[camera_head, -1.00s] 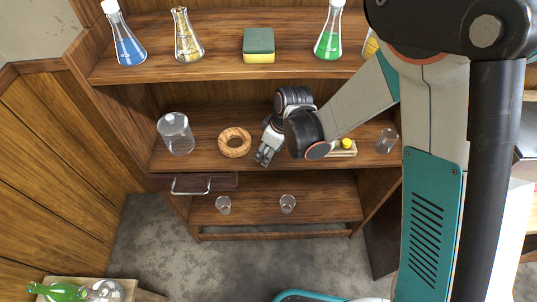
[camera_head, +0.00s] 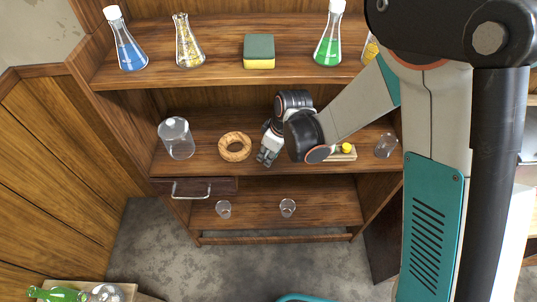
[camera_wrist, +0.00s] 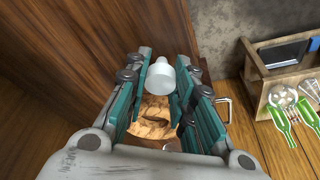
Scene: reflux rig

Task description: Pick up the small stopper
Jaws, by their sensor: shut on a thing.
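My gripper (camera_head: 266,160) is over the middle shelf, just right of a tan ring (camera_head: 235,147). In the wrist view, its two teal-padded fingers (camera_wrist: 164,72) are closed on a small pale stopper (camera_wrist: 161,80) with a narrower end. The stopper fills the gap between the fingertips. In the head view the fingers hide most of it, and I cannot tell its height above the shelf. The ring also shows beyond and below the stopper in the wrist view (camera_wrist: 153,118).
A clear glass jar (camera_head: 177,140) stands left of the ring. A small tray with a yellow ball (camera_head: 346,148) and a glass (camera_head: 386,146) are to the right. Flasks (camera_head: 188,45) and a sponge (camera_head: 259,50) are on the upper shelf. A drawer handle (camera_head: 190,189) sticks out below.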

